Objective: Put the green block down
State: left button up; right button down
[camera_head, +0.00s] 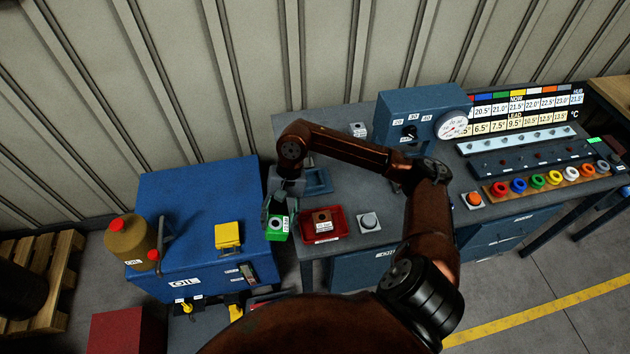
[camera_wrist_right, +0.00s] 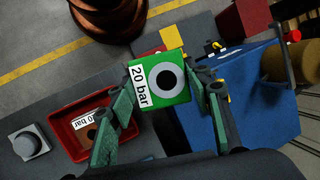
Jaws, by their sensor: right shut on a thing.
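The green block (camera_head: 277,228) has a dark round hole ringed in white and a "20 bar" label, which reads clearly in the right wrist view (camera_wrist_right: 170,95). My right gripper (camera_head: 275,211) is shut on it. In the head view it holds the block at the left end of the grey bench, near the gap beside the blue oil cabinet. A red tray (camera_head: 340,222) sits just right of the block on the bench. A brown block (camera_head: 322,219) with a white label lies in the tray. My left gripper is not in view.
A grey button box (camera_head: 369,222) stands right of the tray. A blue press unit with a gauge (camera_head: 452,125) stands behind. The blue oil cabinet (camera_head: 190,190) carries a yellow block (camera_head: 228,235) and a brown oil can (camera_head: 128,238). Coloured rings (camera_head: 537,182) line the bench's right side.

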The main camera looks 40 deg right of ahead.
jog(key=d+m, duration=0.1)
jog(key=m, duration=0.1)
jog(key=d+m+t, duration=0.1)
jog(key=m, duration=0.1)
jog(key=d+m+t, duration=0.1)
jog(key=m, duration=0.2)
jog(key=shift+w+d+f, duration=0.1)
jog(key=shift+w+d, duration=0.15)
jog(key=shift+d, duration=0.15)
jog(key=d+m+t+h, duration=0.2)
jog(key=d+m, duration=0.2)
jog(key=m, duration=0.4)
jog(key=m+h+p, duration=0.3)
jog(key=m+p, duration=0.2)
jog(key=m, duration=1.5)
send_over(311, 182)
notch_tip(311, 182, down, 7)
jog(key=shift+s, duration=0.1)
notch_tip(311, 182, down, 3)
jog(key=shift+f+p, duration=0.1)
jog(key=shift+p, duration=0.25)
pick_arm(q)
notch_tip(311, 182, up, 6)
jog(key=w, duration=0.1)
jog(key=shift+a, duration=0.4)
pick_arm(e)
jog(key=c, duration=1)
grip_release()
jog(key=shift+f, duration=0.1)
